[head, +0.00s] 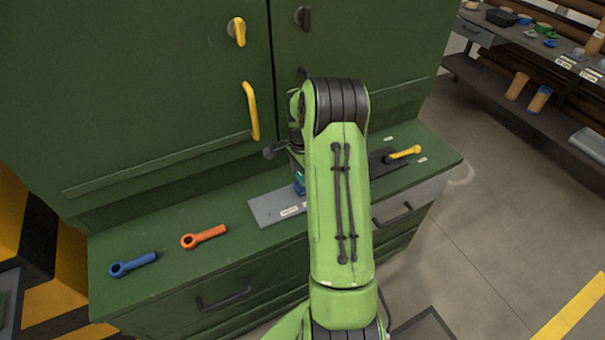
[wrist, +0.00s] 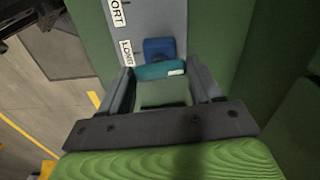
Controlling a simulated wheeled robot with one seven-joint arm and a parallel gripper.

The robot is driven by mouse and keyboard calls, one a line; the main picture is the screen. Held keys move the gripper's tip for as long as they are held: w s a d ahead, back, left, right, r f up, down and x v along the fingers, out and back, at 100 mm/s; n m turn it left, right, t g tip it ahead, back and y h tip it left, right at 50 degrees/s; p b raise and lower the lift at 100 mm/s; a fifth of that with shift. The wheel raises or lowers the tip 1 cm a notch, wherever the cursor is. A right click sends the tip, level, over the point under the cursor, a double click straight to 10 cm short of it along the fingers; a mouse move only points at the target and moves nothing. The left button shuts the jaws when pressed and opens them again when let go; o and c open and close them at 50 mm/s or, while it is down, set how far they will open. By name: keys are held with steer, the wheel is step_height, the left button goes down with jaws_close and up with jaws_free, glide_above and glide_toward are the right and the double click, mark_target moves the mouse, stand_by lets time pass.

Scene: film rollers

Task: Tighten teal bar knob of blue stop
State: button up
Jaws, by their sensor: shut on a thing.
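The blue stop (wrist: 158,47) sits on a grey plate (wrist: 165,14), beside a label reading LONG, in the wrist view. The teal bar knob (wrist: 160,70) lies crosswise against the stop. My gripper (wrist: 162,80) is shut on the teal knob, with one finger at each end of the bar. In the head view the blue stop (head: 299,187) shows only as a small blue and teal patch beside my arm. The grey plate (head: 266,208) lies on the green bench there. My arm hides the gripper and most of the knob in the head view.
A blue wrench (head: 133,264) and an orange wrench (head: 204,237) lie left on the green bench (head: 165,285). A yellow-handled tool (head: 404,153) lies at the right. A green cabinet (head: 150,90) with a yellow handle (head: 251,110) rises behind.

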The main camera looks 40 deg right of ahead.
mark_target(302, 178)
stand_by(0.3)
steer(key=o, duration=1.1)
steer(key=shift+c, duration=0.2)
step_height(302, 178, up, 16)
steer(key=p, duration=0.2)
steer(key=shift+f, duration=0.1)
